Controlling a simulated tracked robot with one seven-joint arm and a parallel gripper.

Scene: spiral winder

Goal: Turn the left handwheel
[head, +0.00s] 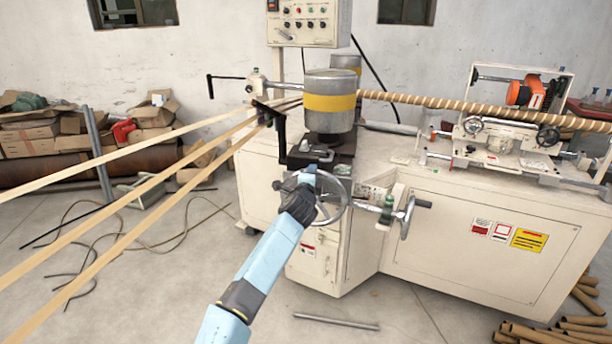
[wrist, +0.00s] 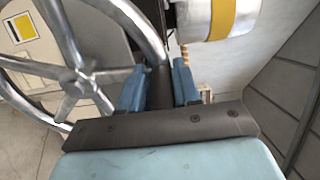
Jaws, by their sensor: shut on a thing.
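The left handwheel (head: 342,210) is a silvery spoked wheel on the front of the cream winding machine. It fills the left part of the wrist view (wrist: 78,78), with its rim curving close to my gripper. My gripper (head: 305,177) is at the wheel's upper left side in the head view. In the wrist view its two blue fingers (wrist: 160,88) are shut on the wheel's dark handle (wrist: 160,76), which stands between them. In the head view my gripper and wrist hide part of the wheel's left rim and the handle.
A second handwheel (head: 405,215) with a dark handle sits just right on the same machine (head: 465,235). A motor drum with a yellow band (head: 330,102) stands above. Tan strips (head: 130,205) run in from the left. A metal bar (head: 336,321) lies on the floor.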

